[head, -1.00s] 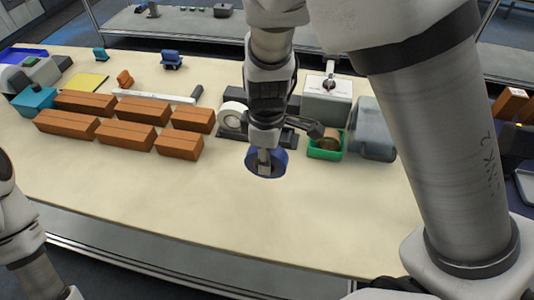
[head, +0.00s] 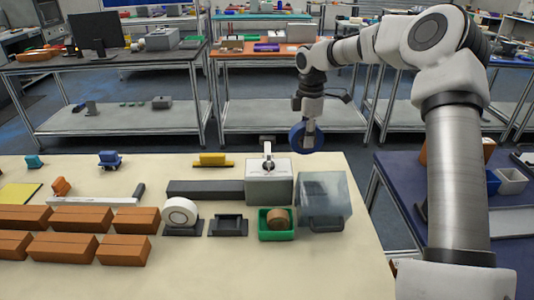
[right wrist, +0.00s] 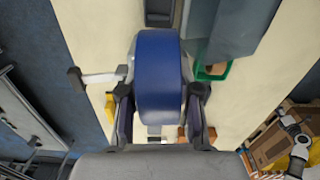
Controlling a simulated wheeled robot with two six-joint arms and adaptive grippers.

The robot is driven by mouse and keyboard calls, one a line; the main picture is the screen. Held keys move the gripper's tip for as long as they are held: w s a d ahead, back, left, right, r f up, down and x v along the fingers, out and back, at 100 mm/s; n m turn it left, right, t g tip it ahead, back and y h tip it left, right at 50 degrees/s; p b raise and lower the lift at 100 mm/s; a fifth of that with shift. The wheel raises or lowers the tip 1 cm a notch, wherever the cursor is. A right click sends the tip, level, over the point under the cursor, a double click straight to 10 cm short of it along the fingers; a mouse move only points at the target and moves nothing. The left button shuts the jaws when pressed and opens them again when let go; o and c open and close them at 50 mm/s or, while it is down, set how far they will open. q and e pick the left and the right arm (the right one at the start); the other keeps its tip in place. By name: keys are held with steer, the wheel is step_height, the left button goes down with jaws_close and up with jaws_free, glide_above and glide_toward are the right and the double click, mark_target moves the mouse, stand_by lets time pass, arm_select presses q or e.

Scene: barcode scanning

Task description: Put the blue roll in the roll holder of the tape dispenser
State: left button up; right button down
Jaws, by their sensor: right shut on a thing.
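The blue roll (head: 297,140) is held upright in my right gripper (head: 309,128), up in the air beyond the white box with a lever. In the right wrist view the blue roll (right wrist: 160,70) sits between the two fingers of the right gripper (right wrist: 161,105), which press on its sides. A dark holder (head: 229,227) with no roll visible in it stands on the table, between a white roll in a dark stand (head: 181,213) and a green holder with a brown roll. I cannot tell for certain which is the tape dispenser. My left gripper is not in view.
The green holder (head: 264,235) stands by a grey translucent box (head: 324,205). The white lever box (head: 269,185) is behind it. Several brown boxes (head: 120,250) fill the table's left. The front right of the cream table (head: 310,275) is clear.

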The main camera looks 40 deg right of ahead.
mark_target(320, 142)
steer(key=shift+m, duration=0.5)
steer(key=d+f, duration=0.1)
steer(key=s+d+f, duration=0.2)
steer(key=shift+d+f, duration=0.15)
steer(key=shift+f, duration=5.55)
steer(key=c, duration=0.7)
jaws_free()
step_height(320, 142, up, 12)
